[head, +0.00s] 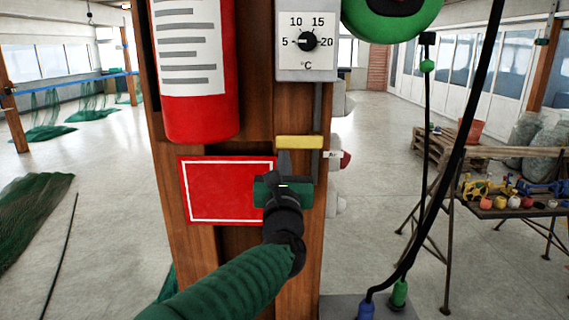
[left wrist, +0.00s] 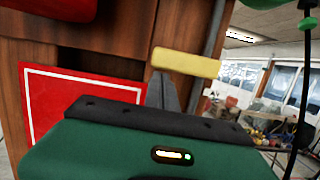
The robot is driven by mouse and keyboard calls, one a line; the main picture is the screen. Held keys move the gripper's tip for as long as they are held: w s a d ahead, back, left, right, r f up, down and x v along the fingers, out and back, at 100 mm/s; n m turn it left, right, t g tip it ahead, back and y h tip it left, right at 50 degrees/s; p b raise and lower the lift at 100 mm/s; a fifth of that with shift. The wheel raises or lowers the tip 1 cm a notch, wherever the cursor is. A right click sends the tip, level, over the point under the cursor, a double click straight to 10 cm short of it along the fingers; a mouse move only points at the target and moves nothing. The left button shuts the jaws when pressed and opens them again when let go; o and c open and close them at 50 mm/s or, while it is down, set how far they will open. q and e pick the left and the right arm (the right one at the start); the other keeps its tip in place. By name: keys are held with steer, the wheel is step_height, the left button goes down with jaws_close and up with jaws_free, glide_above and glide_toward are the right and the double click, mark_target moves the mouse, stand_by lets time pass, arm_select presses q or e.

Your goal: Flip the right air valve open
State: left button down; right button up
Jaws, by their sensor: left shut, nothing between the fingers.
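A yellow bar handle (head: 299,142) lies level across a grey vertical pipe (head: 317,122) on the wooden post; I take it to be the air valve's handle. It also shows in the left wrist view (left wrist: 186,64). My left gripper (head: 284,155) is shut and empty. Its dark fingertips are close below the handle's left part; I cannot tell whether they touch it. In the left wrist view my fingers (left wrist: 163,80) point up toward the handle. The valve body is mostly hidden behind my gripper. My right gripper is not in view.
A red fire extinguisher (head: 197,75) hangs left of the handle. A red panel (head: 221,190) sits behind my gripper. A thermostat dial (head: 307,41) is above. A small label (head: 333,154) and red fitting (head: 345,160) are right. Dark cables hang farther right.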

mark_target(282, 139)
arm_select(q)
steer(key=shift+s+d+r+m, duration=0.1)
steer(key=shift+d+r+m, duration=0.15)
steer(key=shift+m, duration=0.15)
steer(key=shift+h, duration=0.4)
steer(key=r+m, duration=0.1)
steer(key=a+m+b, duration=0.1)
steer(key=m, duration=0.1)
steer(key=shift+r+h, duration=0.3)
steer(key=shift+r, duration=0.05)
steer(key=m, duration=0.1)
steer(key=r+m, duration=0.1)
steer(key=shift+r+m+h, duration=0.25)
steer(key=shift+m+h, duration=0.05)
steer(key=shift+h, duration=0.1)
steer(key=shift+d+r+m+g+h+p, duration=0.1)
steer(key=shift+r+m+g+h+p, duration=0.3)
steer(key=shift+r+m, duration=0.5)
steer(key=shift+d+r+m+g+h+p, duration=0.35)
steer(key=shift+d+r+m+p, duration=0.45)
steer(key=shift+m+p, duration=1.3)
steer(key=shift+d+r+m+g+h+p, duration=0.1)
steer(key=shift+d+r+m+g+p, duration=0.55)
steer(key=shift+m+p, duration=1.5)
steer(key=shift+d+r+m+g+h+p, duration=0.25)
steer(key=shift+d+r+m+p, duration=0.8)
steer(key=shift+p, duration=1.75)
